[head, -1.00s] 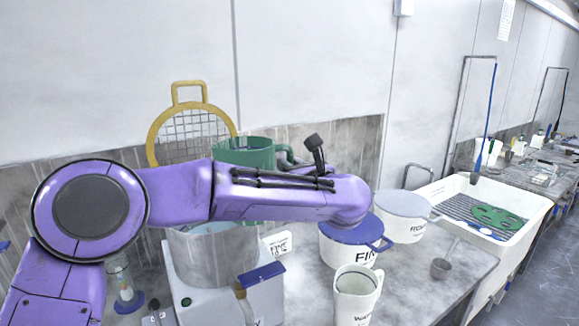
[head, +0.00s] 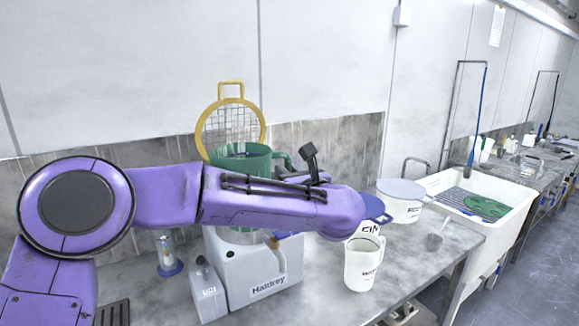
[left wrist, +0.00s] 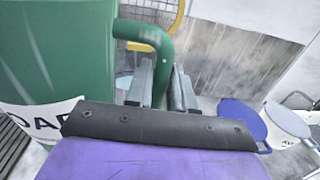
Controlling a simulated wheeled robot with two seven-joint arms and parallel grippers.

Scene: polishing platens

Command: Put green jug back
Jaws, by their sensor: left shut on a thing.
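The green jug (head: 236,163) stands upright in the middle left of the head view, in front of the yellow-rimmed sieve. My purple left arm crosses in front of it and hides its middle; I cannot tell whether its base touches anything. In the left wrist view, the jug's green wall (left wrist: 60,50) and part of its label fill the left side. My left gripper (left wrist: 161,85) is shut on the jug's handle, with one finger on each side of it. In the head view its fingers are hidden behind the arm. My right gripper is not in view.
A white machine (head: 262,268) stands below the jug. A white jug (head: 362,264), a blue-lidded tub (head: 374,207) and a grey-lidded tub (head: 403,193) stand to the right. The sieve (head: 232,112) leans at the wall. A white sink (head: 446,182) is beyond the bench's right end.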

